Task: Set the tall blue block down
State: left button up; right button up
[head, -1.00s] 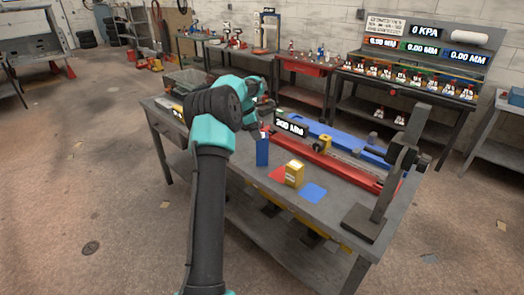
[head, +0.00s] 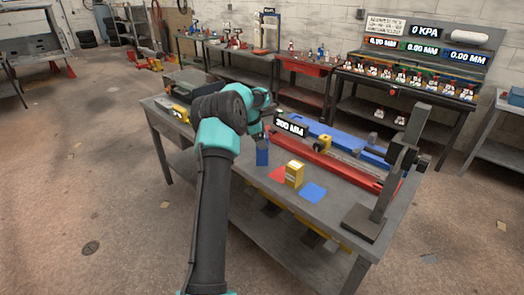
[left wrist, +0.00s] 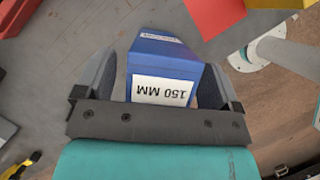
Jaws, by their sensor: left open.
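The tall blue block (head: 262,156) stands upright on the workbench, left of a red patch and a yellow block. My left gripper (head: 260,138) is at its top, coming from above and behind. In the left wrist view the blue block (left wrist: 165,55), with a white "150 MM" label, lies between the two fingers of the open left gripper (left wrist: 160,80). I cannot tell whether either finger touches it. The gripper hides part of the block's top in the head view. My right gripper is not in view.
The yellow block (head: 294,174) stands between the red patch (head: 278,174) and a blue patch (head: 313,192). A red rail (head: 340,170) and a "300 MM" sign (head: 290,127) lie behind. A dark upright stand (head: 400,160) is at the bench's right end.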

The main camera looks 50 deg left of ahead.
pick_arm(q)
grip_shut()
dwell(0.8)
